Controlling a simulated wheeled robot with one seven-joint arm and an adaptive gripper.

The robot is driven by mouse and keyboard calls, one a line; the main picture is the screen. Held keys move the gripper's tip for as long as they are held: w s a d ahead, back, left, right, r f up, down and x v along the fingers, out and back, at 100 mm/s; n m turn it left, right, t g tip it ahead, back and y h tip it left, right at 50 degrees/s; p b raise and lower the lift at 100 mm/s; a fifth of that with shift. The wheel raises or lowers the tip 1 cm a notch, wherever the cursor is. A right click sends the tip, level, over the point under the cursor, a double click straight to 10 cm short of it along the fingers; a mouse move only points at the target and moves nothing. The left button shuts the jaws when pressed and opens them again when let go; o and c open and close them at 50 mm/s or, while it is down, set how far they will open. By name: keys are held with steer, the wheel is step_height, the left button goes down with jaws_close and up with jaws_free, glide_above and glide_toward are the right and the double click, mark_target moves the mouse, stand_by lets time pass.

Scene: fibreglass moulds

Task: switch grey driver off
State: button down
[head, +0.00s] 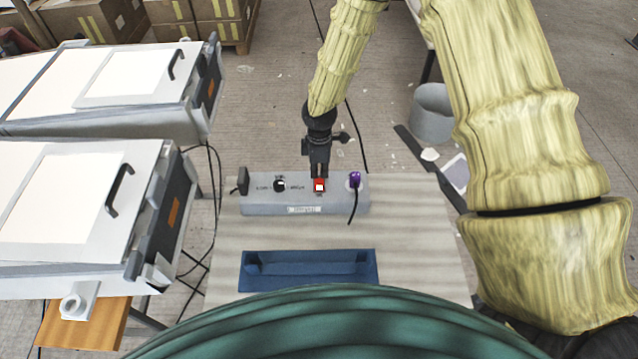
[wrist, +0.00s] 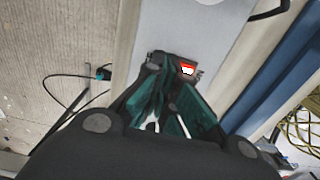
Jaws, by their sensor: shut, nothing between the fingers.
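The grey driver (head: 265,208) is a long grey box on the wooden table, with a black knob (head: 280,185), a red switch (head: 319,186) and a purple plug (head: 354,179) on top. The red switch with its white face also shows in the wrist view (wrist: 187,69). My gripper (head: 319,174) is shut and empty, pointing down right at the red switch. In the wrist view its fingertips (wrist: 172,72) are beside the switch and partly cover its surround. I cannot tell whether they touch it, nor which way the switch is set.
A blue tray (head: 310,286) lies in front of the driver on the table (head: 420,215). Two white-topped cases with black handles (head: 120,190) stand at the left. A grey bucket (head: 432,112) is on the floor behind at the right. Black cables run beside the table.

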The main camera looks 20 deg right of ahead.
mark_target(319, 178)
steer(key=shift+f+b, duration=0.3)
steer(key=shift+f, duration=0.4)
stand_by(0.5)
steer(key=shift+r, duration=0.2)
steer(key=shift+r+p, duration=2.55)
steer(key=shift+r, duration=0.8)
